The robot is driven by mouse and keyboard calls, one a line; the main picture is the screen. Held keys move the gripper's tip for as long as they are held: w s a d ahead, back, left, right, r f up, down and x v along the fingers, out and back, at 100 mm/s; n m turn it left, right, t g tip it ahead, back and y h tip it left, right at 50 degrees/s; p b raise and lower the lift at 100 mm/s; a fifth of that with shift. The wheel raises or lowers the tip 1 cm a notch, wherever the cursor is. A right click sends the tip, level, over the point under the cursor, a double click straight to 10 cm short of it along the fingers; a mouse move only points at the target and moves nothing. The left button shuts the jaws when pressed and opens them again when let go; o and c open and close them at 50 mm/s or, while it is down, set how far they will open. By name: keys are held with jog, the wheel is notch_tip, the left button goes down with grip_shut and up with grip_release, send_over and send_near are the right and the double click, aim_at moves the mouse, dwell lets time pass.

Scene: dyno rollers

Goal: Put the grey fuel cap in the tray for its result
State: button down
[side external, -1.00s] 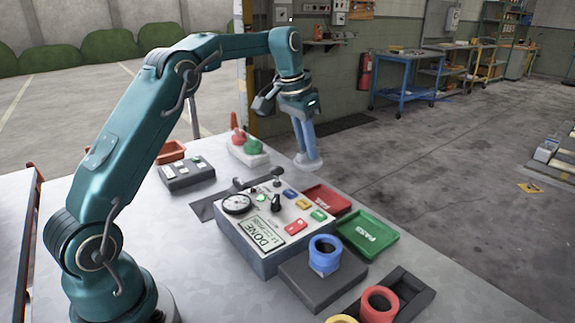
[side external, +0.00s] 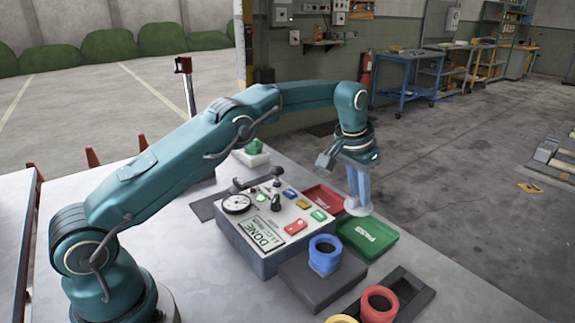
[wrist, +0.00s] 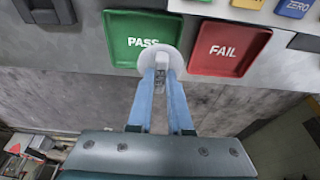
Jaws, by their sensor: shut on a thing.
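My gripper (side external: 357,190), with pale blue fingers, is shut on the grey fuel cap (side external: 357,208), a pale disc at the fingertips. The cap is above the far corner of the green PASS tray (side external: 374,245), close to the red FAIL tray (side external: 317,192). In the wrist view the cap (wrist: 160,42) overlaps the right edge of the PASS tray (wrist: 115,52), with the FAIL tray (wrist: 228,65) to its right. The tester console (side external: 262,250) has a display (side external: 265,236) reading DONE; its smaller line is unclear. A green lamp (side external: 261,198) glows on it.
A blue ring-shaped part (side external: 325,255) stands on a dark pad (side external: 325,285) in front of the trays. A red ring (side external: 378,303) sits in a dark holder (side external: 415,292) near the front. A green object (side external: 254,147) is at the back.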

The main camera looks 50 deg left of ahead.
aim_at(356, 198)
jog(key=shift+f, duration=1.95)
jog(key=c, duration=0.8)
grip_release()
jog(key=shift+f, duration=0.15)
jog(key=shift+c, duration=0.2)
jog(key=s+f+v, duration=0.1)
jog(key=s+v, duration=0.1)
jog(key=v, duration=0.8)
jog(key=s+v, duration=0.2)
jog(key=v, duration=0.7)
jog(key=s+f+t, duration=0.1)
jog(key=s+f, duration=0.1)
jog(key=s, duration=0.8)
jog(key=s+f+t, duration=0.1)
jog(key=s+f, duration=0.1)
jog(key=s, duration=0.9)
jog(key=shift+d+f, duration=0.35)
jog(key=shift+f, duration=0.05)
